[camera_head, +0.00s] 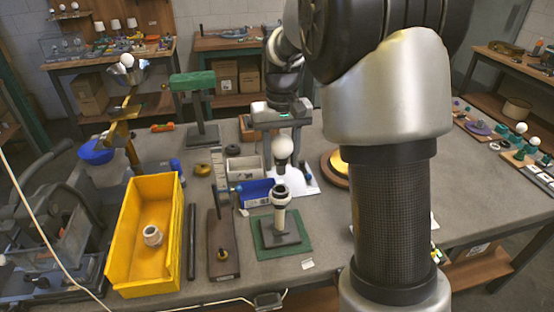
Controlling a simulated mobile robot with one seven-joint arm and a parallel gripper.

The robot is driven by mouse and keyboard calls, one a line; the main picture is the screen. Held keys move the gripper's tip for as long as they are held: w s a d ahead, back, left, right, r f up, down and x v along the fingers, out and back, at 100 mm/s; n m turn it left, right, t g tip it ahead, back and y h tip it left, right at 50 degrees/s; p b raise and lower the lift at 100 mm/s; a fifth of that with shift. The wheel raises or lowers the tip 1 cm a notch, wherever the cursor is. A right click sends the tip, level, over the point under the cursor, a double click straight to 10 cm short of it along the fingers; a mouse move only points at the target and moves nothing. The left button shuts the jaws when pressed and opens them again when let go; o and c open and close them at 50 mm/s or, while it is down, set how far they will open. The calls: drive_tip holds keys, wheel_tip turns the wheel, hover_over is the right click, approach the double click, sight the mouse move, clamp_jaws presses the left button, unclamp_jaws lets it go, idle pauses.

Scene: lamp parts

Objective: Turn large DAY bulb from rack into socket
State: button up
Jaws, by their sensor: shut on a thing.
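My gripper (281,136) points down over the middle of the table and is shut on a bulb. The bulb (282,148) has a round white globe, with a darker end below it. It hangs roughly upright above the socket (281,190), and a small gap seems to show between them. Any DAY marking is too small to read. A rack (513,156) with white bulbs lies at the right, partly cut off by the frame edge.
A yellow bin (124,270) with a white ring-shaped part (152,235) stands at the left. A brown board (223,262) and a dark bar (191,242) lie between bin and mat. A blue box (256,191) sits behind the socket. My arm hides much of the right side.

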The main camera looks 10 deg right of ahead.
sight(280, 173)
drive_tip(key=shift+a, duration=0.1)
drive_tip(key=shift+f+b, duration=2.05)
drive_tip(key=shift+f, duration=0.4)
drive_tip(key=shift+f, duration=0.1)
drive_tip(key=shift+f+b, duration=0.7)
drive_tip(key=shift+f, duration=0.4)
drive_tip(key=shift+f, duration=0.65)
drive_tip(key=shift+o, duration=0.5)
drive_tip(key=shift+s+f, duration=0.15)
drive_tip(key=shift+f, duration=0.05)
drive_tip(key=shift+c, duration=0.3)
drive_tip(key=shift+c, duration=0.2)
